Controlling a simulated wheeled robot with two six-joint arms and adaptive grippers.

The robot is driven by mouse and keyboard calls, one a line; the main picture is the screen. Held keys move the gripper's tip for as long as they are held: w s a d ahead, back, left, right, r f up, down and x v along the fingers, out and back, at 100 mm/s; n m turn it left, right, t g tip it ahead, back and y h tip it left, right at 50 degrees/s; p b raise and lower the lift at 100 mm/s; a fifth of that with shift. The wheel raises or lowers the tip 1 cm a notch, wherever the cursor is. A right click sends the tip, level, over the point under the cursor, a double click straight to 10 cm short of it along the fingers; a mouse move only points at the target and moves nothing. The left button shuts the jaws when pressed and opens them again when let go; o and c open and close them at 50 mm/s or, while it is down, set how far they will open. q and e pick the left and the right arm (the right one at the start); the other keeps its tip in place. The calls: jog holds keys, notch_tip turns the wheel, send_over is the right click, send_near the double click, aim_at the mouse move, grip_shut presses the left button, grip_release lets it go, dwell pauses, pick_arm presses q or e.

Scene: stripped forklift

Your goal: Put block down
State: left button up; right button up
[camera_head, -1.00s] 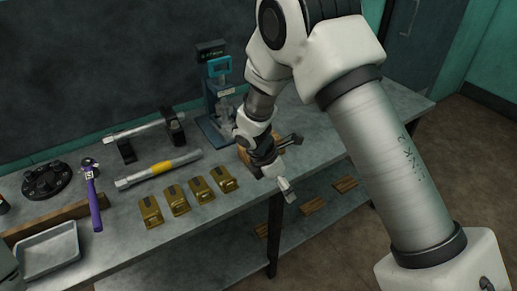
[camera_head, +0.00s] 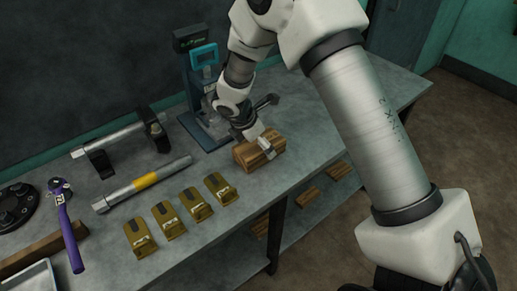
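A brown wooden block (camera_head: 252,155) rests on the grey workbench (camera_head: 215,235), near its front edge and right of the brass-coloured pieces. My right arm comes in from the right. Its gripper (camera_head: 267,145) is at the block's top and right side, with light grey finger parts overlapping the block in the picture. I cannot tell whether the fingers grip the block or only lie against it. My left gripper is not in view.
Several brass-coloured pieces (camera_head: 181,213) stand in a row left of the block. A blue device (camera_head: 206,95) stands behind. A yellow-banded metal bar (camera_head: 145,181) and a purple-handled tool (camera_head: 68,225) lie further left. More wooden blocks (camera_head: 307,196) lie on the lower shelf.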

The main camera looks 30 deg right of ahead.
jog(key=shift+s+r, duration=0.15)
jog(key=c, duration=1.4)
jog(key=shift+o, duration=0.2)
